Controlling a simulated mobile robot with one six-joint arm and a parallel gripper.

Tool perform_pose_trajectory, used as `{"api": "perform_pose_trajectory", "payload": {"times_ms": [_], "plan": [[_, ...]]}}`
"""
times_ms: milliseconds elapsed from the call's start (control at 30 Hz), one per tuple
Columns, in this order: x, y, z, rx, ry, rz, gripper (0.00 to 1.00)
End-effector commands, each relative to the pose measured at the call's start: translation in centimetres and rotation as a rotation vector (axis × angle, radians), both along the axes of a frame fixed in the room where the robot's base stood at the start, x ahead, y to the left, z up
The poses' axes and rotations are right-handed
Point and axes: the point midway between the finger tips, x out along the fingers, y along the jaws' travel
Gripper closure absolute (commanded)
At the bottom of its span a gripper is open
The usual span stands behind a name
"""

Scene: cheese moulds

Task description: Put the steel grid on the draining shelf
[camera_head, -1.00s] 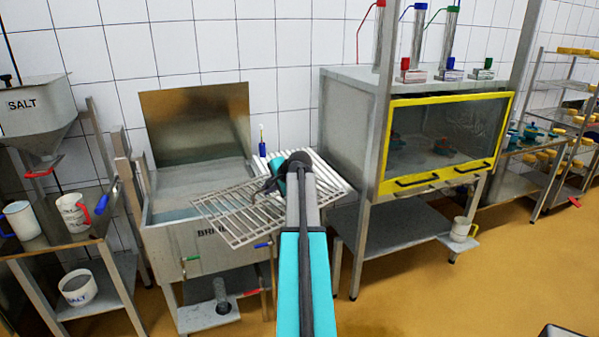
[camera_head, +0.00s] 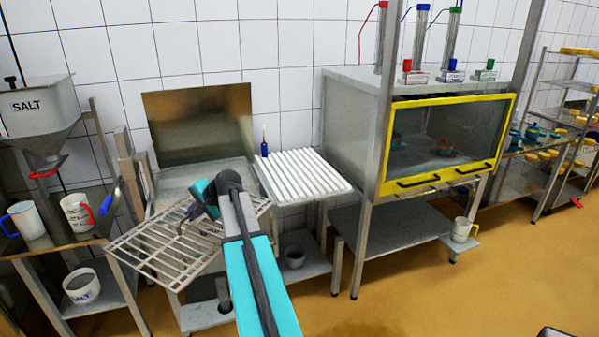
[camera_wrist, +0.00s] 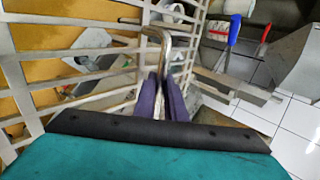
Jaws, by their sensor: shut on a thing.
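The steel grid (camera_head: 150,250), a flat frame of thin bars, hangs tilted in front of the brine tank (camera_head: 185,178) in the head view. My gripper (camera_head: 190,214) is at the grid and shut on it. In the wrist view, the purple fingers (camera_wrist: 166,92) close on a bent metal handle (camera_wrist: 156,36) of the grid, and the grid's bars (camera_wrist: 18,85) spread to the left and behind. The draining shelf (camera_head: 300,174), white and ribbed, is bare, right of the tank and right of my gripper. My arm hides part of the tank.
A small blue bottle (camera_head: 264,146) stands at the shelf's back left corner. A yellow-framed cabinet (camera_head: 440,150) stands to the right. A table with mugs (camera_head: 75,212) and a salt hopper (camera_head: 38,108) are at the left, near the grid. Floor in front is free.

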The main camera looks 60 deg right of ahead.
Motion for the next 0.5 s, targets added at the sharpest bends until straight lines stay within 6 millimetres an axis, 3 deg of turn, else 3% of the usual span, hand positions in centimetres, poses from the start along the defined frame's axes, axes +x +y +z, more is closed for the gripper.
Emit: {"api": "perform_pose_trajectory", "payload": {"times_ms": [33,500], "plan": [[0.4,1.8,0.3,0.000,-0.005,0.024,1.00],[1.5,15.4,-0.1,0.000,-0.003,0.252,1.00]]}}
